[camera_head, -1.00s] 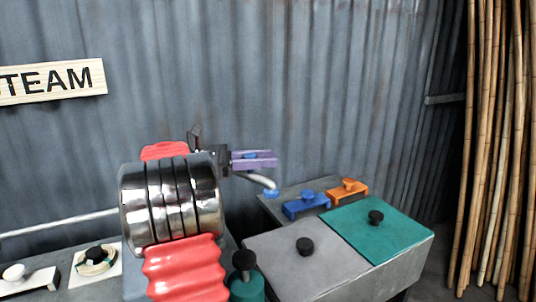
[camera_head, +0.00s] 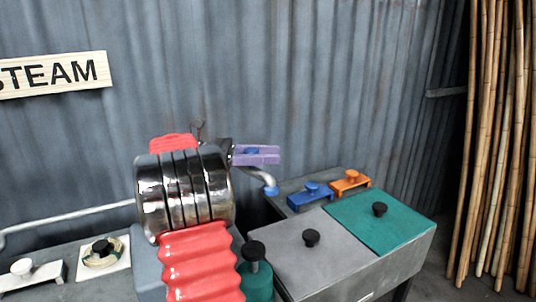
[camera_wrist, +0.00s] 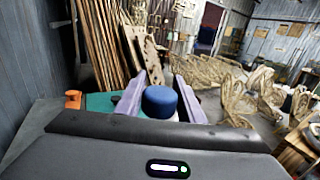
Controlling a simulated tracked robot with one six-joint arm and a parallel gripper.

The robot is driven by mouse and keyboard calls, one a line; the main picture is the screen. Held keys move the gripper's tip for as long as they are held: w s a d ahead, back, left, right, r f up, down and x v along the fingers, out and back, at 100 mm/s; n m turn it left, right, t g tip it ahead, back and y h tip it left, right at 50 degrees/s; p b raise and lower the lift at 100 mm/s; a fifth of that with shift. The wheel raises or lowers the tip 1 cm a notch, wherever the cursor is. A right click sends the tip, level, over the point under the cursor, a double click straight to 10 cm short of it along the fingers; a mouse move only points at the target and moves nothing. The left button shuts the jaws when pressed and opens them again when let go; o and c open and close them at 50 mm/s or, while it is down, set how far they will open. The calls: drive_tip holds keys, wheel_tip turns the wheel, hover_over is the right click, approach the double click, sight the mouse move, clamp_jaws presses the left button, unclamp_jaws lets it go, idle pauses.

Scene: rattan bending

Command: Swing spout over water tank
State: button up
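My gripper (camera_head: 256,154) has two purple fingers. In the wrist view, they (camera_wrist: 160,95) are closed against both sides of a round blue knob (camera_wrist: 160,101). The tip shows at the back left edge of a grey box (camera_head: 385,275), which looks like the tank. I cannot tell from this angle whether the tip is above it.
The box has a grey lid (camera_head: 290,255) and a teal lid (camera_head: 385,220), each with a black knob. A blue handle (camera_head: 310,195) and an orange handle (camera_head: 350,181) sit behind them. Bamboo poles (camera_head: 500,140) stand at the right against the corrugated wall (camera_head: 340,70).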

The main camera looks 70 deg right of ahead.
drive_tip(key=o, duration=0.3)
drive_tip(key=shift+o, duration=0.2)
drive_tip(key=shift+r, duration=0.15)
wheel_tip(320, 180, up, 10)
idle(0.4)
drive_tip(key=shift+c, duration=0.7)
